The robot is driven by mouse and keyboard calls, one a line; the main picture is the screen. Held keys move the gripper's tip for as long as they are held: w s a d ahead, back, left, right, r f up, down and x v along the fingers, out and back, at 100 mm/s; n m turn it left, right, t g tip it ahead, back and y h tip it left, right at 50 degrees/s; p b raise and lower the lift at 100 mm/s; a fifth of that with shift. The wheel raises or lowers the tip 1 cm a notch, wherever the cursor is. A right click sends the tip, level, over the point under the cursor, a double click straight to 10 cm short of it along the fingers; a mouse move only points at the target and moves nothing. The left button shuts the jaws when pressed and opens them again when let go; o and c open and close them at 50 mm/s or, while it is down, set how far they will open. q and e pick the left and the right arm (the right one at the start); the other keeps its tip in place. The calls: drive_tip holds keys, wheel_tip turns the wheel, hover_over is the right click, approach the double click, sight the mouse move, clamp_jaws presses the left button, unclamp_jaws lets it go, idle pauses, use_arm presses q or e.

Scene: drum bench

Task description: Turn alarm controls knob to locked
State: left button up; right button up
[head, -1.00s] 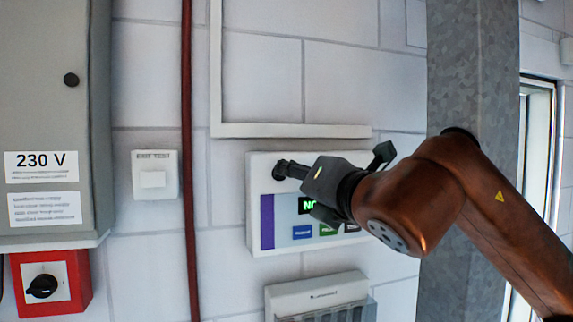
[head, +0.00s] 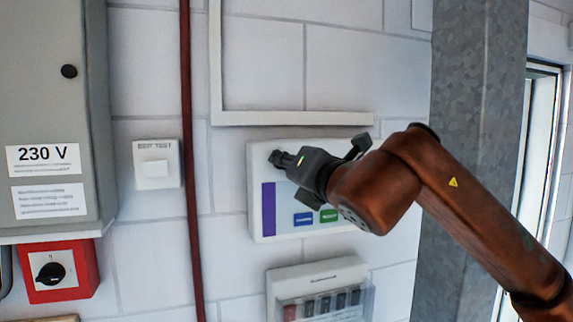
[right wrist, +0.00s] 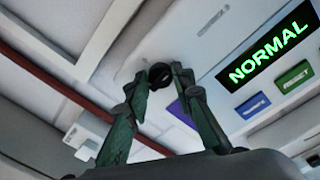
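The alarm panel (head: 258,226) is a white box on the wall with a purple stripe and coloured buttons. Its black round knob (right wrist: 160,76) is at the upper left of the panel. My right gripper (right wrist: 161,75) is at the knob, with one dark fingertip on each side of it. The fingers stand a knob's width apart; I cannot tell whether both press on it. The green display (right wrist: 266,57) reads NORMAL in the right wrist view; my right arm hides it in the head view. The knob's pointer and position labels cannot be made out. My left gripper is not in view.
A grey 230 V cabinet (head: 40,110) and a red box with a black rotary switch (head: 51,273) are at the left. A white exit switch (head: 156,165) and a dark red pipe (head: 188,90) lie between. A breaker box (head: 315,274) hangs below the panel.

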clamp_jaws()
drive_tip(key=shift+n, duration=0.4)
drive_tip(key=n+h, duration=0.1)
drive_tip(key=n, duration=0.7)
drive_tip(key=n+p, duration=0.1)
drive_tip(key=n, duration=0.7)
drive_tip(key=shift+a+r+h, duration=0.15)
drive_tip(key=shift+a+h, duration=0.05)
drive_tip(key=shift+h, duration=0.2)
drive_tip(key=shift+n, duration=0.3)
